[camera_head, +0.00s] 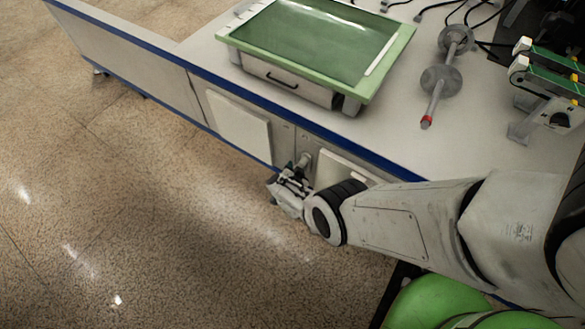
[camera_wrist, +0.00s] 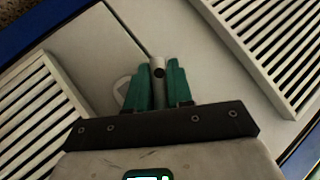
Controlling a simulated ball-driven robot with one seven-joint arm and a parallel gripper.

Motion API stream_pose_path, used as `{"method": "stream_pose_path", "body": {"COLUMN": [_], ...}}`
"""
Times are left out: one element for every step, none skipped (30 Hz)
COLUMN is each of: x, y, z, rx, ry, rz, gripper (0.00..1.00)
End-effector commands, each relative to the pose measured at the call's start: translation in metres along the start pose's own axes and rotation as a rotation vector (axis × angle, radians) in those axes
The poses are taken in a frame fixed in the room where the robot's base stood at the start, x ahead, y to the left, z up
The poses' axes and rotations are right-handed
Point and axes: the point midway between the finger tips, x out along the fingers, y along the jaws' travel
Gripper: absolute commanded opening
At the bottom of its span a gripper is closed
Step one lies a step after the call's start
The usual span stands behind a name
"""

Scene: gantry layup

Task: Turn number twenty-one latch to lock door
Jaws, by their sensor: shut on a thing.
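The latch (camera_wrist: 157,69) is a small grey piece with a dark round hole, on the front of the cabinet door. In the wrist view my gripper (camera_wrist: 158,82) has its two green fingers on either side of the latch, shut on it. In the head view my gripper (camera_head: 287,190) is at the cabinet front under the blue counter edge, and the latch (camera_head: 304,160) shows as a small grey piece just above it. The door (camera_wrist: 105,50) is a plain grey panel beside a seam. The number by the latch is too small to read.
Slatted vents (camera_wrist: 262,40) flank the latch on both sides in the wrist view. Above, the white counter (camera_head: 330,130) with a blue edge holds a green-topped tray box (camera_head: 240,45) and a grey dumbbell-like rod (camera_head: 440,79). The speckled floor at left is clear.

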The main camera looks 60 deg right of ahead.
Motion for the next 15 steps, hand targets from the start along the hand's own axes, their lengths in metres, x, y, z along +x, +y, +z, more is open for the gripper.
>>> {"method": "stream_pose_path", "body": {"x": [-0.0001,-0.0001,-0.0001,-0.0001,-0.0002,-0.0002,-0.0001,-0.0001,-0.0001,-0.0001,-0.0001,-0.0001,-0.0001,-0.0001,-0.0001], "y": [0.0006,0.0006,0.0006,0.0006,0.0007,0.0007,0.0006,0.0006,0.0006,0.0005,0.0005,0.0005,0.0005,0.0006,0.0006], "z": [0.0012,0.0012,0.0012,0.0012,0.0012,0.0012,0.0011,0.0010,0.0009,0.0008,0.0008,0.0007,0.0006,0.0005,0.0005], "rx": [0.001,0.001,0.001,0.001,0.001,0.001,0.001,0.001,0.001,0.001,0.001,0.001,0.001,0.001,0.001], "ry": [-0.003,-0.003,-0.003,-0.003,-0.003,-0.003,-0.003,-0.002,-0.002,-0.002,-0.002,-0.001,-0.001,-0.001,-0.001], "rz": [0.000,0.000,0.000,0.000,0.000,0.000,0.000,0.000,0.000,0.000,0.000,0.000,0.000,0.000,0.001], "gripper": [0.00,0.00,0.00,0.00,0.24,0.28,0.31,0.34,0.37,0.40,0.42,0.42,0.42,0.42,0.42]}}
